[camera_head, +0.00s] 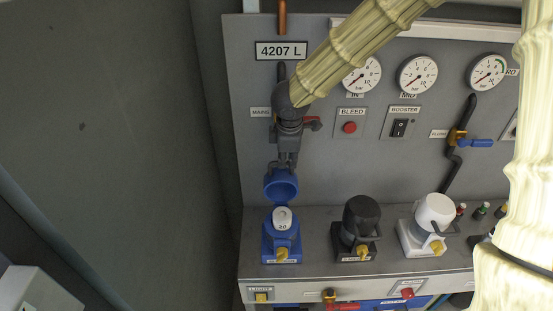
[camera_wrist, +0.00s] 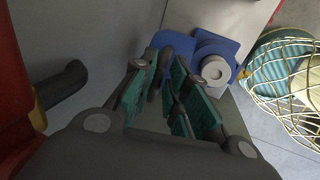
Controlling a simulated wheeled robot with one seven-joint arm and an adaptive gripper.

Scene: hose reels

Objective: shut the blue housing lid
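The blue housing (camera_head: 270,242) stands on the ledge at the left. Its round blue lid (camera_head: 281,187) is raised at the back, with its hollow side showing. A white reel (camera_head: 283,216) marked 20 sits exposed in the housing. My gripper (camera_head: 287,164) points down just above and behind the raised lid; contact cannot be told. In the wrist view, the teal-padded fingers of my gripper (camera_wrist: 168,92) stand apart. Blue parts show beyond them, with the white reel (camera_wrist: 215,70) to the right. The fingers partly hide the blue parts there.
A black housing (camera_head: 361,218) and a white housing (camera_head: 434,213) stand to the right, both covered. The panel behind carries gauges (camera_head: 417,74), a red bleed button (camera_head: 349,127) and a flush valve (camera_head: 476,143). A wire basket (camera_wrist: 285,85) shows at right in the wrist view.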

